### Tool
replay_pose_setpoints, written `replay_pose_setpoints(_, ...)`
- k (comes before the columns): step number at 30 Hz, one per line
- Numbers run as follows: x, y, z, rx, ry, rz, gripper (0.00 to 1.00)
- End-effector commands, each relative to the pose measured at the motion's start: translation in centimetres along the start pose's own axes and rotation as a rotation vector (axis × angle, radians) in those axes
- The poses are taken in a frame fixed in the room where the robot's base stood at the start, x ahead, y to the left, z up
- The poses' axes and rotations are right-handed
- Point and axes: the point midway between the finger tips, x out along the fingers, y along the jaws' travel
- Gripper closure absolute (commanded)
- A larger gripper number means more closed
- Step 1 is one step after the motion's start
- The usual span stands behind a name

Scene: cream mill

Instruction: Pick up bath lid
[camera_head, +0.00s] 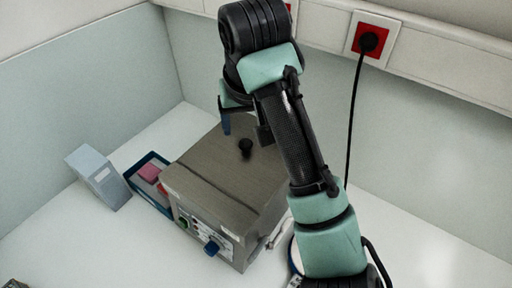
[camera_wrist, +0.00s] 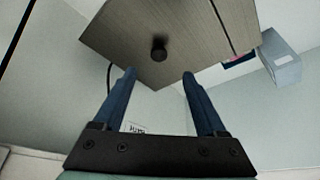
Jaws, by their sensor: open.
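The bath lid (camera_head: 215,160) is a flat brown-grey metal panel on top of a box-shaped bath (camera_head: 208,222). A round black knob (camera_head: 245,147) stands up from the lid. In the wrist view the lid (camera_wrist: 190,35) fills the upper middle, and its knob (camera_wrist: 158,50) sits beyond the fingertips, roughly centred between them. My gripper (camera_wrist: 158,75) has two blue fingers, spread apart with nothing between them. In the head view my gripper (camera_head: 245,130) is above the back of the lid, near the knob. Part of the lid's right side is hidden behind my arm.
A blue tray (camera_head: 150,190) with a pink item (camera_head: 149,172) stands left of the bath, beside a pale grey-blue box (camera_head: 98,175). A black cable hangs from a red wall socket (camera_head: 369,40). Walls close off the left and back.

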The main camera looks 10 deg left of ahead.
Motion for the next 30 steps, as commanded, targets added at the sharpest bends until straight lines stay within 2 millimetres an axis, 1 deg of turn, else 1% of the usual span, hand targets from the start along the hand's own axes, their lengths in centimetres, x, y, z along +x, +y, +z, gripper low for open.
replay_pose_setpoints(3,2.0,0.2,0.0,0.004,-0.002,0.001,0.26)
replay_pose_setpoints(6,3.4,0.2,0.0,0.003,-0.001,0.002,0.26)
replay_pose_setpoints(13,4.9,0.1,0.0,0.002,0.001,0.001,0.26)
replay_pose_setpoints(21,8.8,0.1,0.2,0.002,0.002,0.002,0.26)
replay_pose_setpoints(24,9.4,0.0,0.2,0.001,0.003,0.002,0.26)
replay_pose_setpoints(30,9.5,0.0,0.2,0.001,0.004,0.002,0.26)
